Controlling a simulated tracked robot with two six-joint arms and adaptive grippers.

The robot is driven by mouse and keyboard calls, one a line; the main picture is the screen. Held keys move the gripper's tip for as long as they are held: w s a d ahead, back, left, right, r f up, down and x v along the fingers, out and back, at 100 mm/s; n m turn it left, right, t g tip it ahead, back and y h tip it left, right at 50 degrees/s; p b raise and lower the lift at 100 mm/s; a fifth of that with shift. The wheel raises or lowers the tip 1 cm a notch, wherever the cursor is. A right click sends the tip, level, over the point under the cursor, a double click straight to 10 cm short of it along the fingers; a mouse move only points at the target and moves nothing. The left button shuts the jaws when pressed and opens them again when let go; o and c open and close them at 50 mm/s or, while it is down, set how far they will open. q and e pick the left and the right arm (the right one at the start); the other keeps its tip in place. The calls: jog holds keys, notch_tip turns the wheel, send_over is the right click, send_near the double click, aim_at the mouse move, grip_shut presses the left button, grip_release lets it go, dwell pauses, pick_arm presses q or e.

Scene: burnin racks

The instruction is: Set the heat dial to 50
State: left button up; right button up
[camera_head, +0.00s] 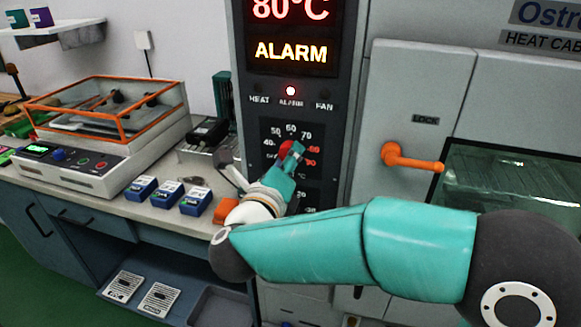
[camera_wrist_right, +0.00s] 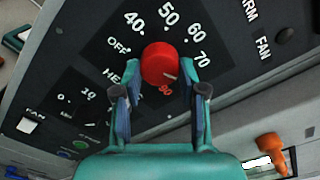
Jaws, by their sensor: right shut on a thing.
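The red heat dial (camera_wrist_right: 158,62) is on the dark control panel, among the printed numbers 40 to 90 and OFF. Its white mark points to the lower right in the wrist view, past 70 and towards the red numbers. The dial also shows in the head view (camera_head: 286,147), partly covered by my right gripper (camera_head: 290,158). In the wrist view my right gripper (camera_wrist_right: 161,82) has its two fingers on either side of the dial, shut on it. The display (camera_head: 291,52) reads 80°C and ALARM in lit letters. My left gripper is not in view.
An orange door handle (camera_head: 410,159) sticks out from the cabinet right of the panel. Several small blue-and-white boxes (camera_head: 195,201) stand on the bench at left, beside an instrument with an orange-framed lid (camera_head: 118,117).

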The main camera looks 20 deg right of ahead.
jog(key=shift+a+f+n+p, duration=0.1)
jog(key=shift+n+p, duration=1.8)
jog(key=shift+n, duration=3.45)
jog(key=shift+a+f+n+p, duration=0.1)
jog(key=shift+n+p, duration=1.8)
jog(key=shift+n, duration=3.45)
jog(key=o, duration=1.1)
jog(key=shift+d, duration=0.1)
jog(key=shift+o, duration=0.3)
jog(key=shift+r, duration=0.2)
